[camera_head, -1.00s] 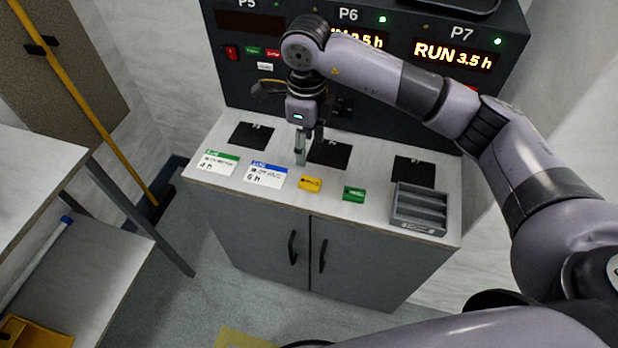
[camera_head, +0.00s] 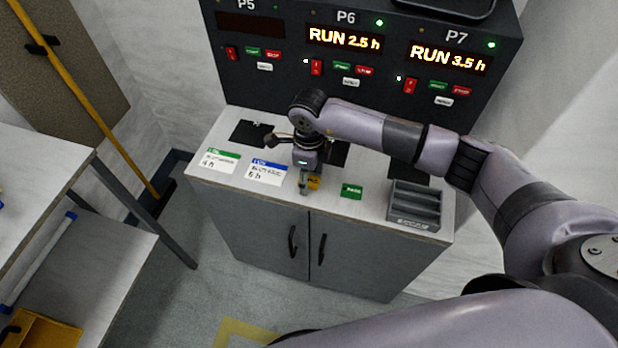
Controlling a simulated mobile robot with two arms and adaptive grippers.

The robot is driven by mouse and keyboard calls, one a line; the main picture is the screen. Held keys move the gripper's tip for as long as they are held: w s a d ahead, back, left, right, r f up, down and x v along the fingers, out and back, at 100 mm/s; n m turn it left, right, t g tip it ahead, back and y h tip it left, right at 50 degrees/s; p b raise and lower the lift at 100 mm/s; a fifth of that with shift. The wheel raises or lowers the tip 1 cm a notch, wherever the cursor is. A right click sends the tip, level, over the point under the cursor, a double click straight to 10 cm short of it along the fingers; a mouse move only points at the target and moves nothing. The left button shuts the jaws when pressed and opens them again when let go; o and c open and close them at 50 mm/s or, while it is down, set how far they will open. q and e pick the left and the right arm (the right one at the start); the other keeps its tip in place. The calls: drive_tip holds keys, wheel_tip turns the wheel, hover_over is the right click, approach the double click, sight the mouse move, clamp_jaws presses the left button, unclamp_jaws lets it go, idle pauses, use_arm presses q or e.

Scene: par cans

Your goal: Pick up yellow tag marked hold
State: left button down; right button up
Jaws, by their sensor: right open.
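The yellow tag (camera_head: 314,183) lies on the light cabinet top near its front edge, partly hidden by my right gripper. My right gripper (camera_head: 305,187) points down at the tag's left side, with its jaws open. I cannot tell whether the fingers touch the tag or hover just above it. The writing on the tag is not readable. My left gripper does not show.
A green tag (camera_head: 351,191) lies right of the yellow one, then a grey slotted tray (camera_head: 414,221). Two white cards, one green-topped (camera_head: 220,162) and one blue-topped (camera_head: 267,173), lie to the left. The dark control panel (camera_head: 375,85) stands behind.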

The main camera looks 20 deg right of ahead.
drive_tip(key=c, duration=1)
drive_tip(key=shift+r, duration=0.1)
